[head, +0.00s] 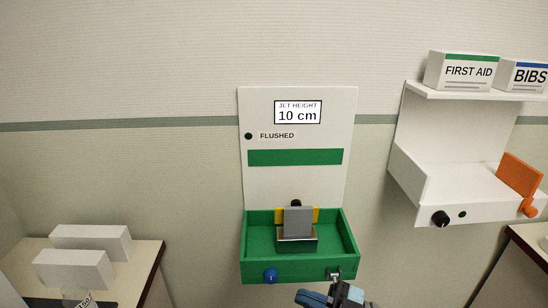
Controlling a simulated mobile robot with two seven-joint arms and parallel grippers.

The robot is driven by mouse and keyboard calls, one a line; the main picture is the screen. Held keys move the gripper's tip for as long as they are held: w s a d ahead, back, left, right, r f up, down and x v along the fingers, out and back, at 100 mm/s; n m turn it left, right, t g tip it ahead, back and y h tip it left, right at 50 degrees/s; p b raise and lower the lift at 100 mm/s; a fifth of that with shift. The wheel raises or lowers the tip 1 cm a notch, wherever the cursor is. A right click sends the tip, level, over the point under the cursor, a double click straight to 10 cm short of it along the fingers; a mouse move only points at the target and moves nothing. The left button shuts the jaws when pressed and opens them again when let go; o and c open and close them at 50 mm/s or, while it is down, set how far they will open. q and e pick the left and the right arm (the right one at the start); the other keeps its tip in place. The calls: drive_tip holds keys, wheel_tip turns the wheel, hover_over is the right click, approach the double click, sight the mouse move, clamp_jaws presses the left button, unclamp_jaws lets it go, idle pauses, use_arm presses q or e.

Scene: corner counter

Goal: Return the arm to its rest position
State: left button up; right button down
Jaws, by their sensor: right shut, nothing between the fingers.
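My right gripper (337,291) shows at the bottom edge of the head view, with blue and dark grey parts. It is shut and empty. It is just below the front right corner of a green basin (255,272), close to a small metal fitting (334,274) on the basin's front. I cannot tell whether the two touch. Most of my right arm is out of view. My left gripper is not in view.
The basin hangs on a white wall panel (298,185) with a display (298,112) reading "JET HEIGHT 10 cm". A blue knob (271,276) is on its front. A white wall unit (455,211) with an orange flap (520,175) is right. White boxes (75,268) stand on the left counter.

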drive_tip(key=d+f+m+t+h+p, duration=0.2)
drive_tip(key=d+f+m+t+h, duration=0.65)
drive_tip(key=m+t+h, duration=0.45)
drive_tip(key=s+d+f+m+g+h+p, duration=0.1)
drive_tip(key=s+d+f+m+g+h, duration=0.1)
drive_tip(key=s+f+g, duration=0.2)
drive_tip(key=s+d+f+m+g+h, duration=0.1)
drive_tip(key=s+d+f+g+h, duration=0.1)
drive_tip(key=s+f, duration=0.6)
wheel_tip(320, 180, down, 3)
drive_tip(key=shift+s+d+f+m+g+h+p, duration=0.15)
drive_tip(key=shift+d+m+g+h+p, duration=0.25)
drive_tip(key=shift+g, duration=0.5)
